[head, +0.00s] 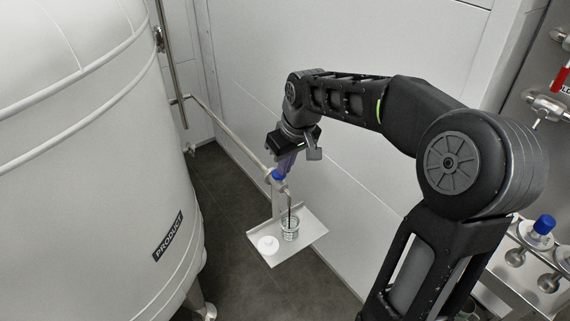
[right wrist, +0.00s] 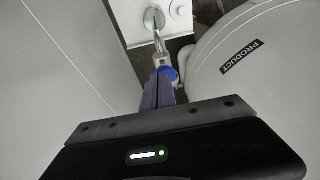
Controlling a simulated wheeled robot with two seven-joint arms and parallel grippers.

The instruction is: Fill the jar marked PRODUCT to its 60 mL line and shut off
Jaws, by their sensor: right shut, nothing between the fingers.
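The jar (head: 290,233) is small, clear and upright on a white shelf tray (head: 312,237), under the spout (head: 286,189). A thin dark line runs from the spout into the jar and looks like a stream. The jar's lines and liquid level are too small to read. A blue valve handle (head: 277,175) sits on the pipe above; it also shows in the wrist view (right wrist: 170,73). My right gripper (head: 283,168) has its purple fingers shut and empty, tips at or touching the blue handle. The jar top shows beyond the spout in the wrist view (right wrist: 153,18). My left gripper is out of view.
The large tank (head: 90,160) with the PRODUCT label (head: 168,236) fills the left. A white round lid (head: 268,244) lies on the tray beside the jar. A white wall stands behind.

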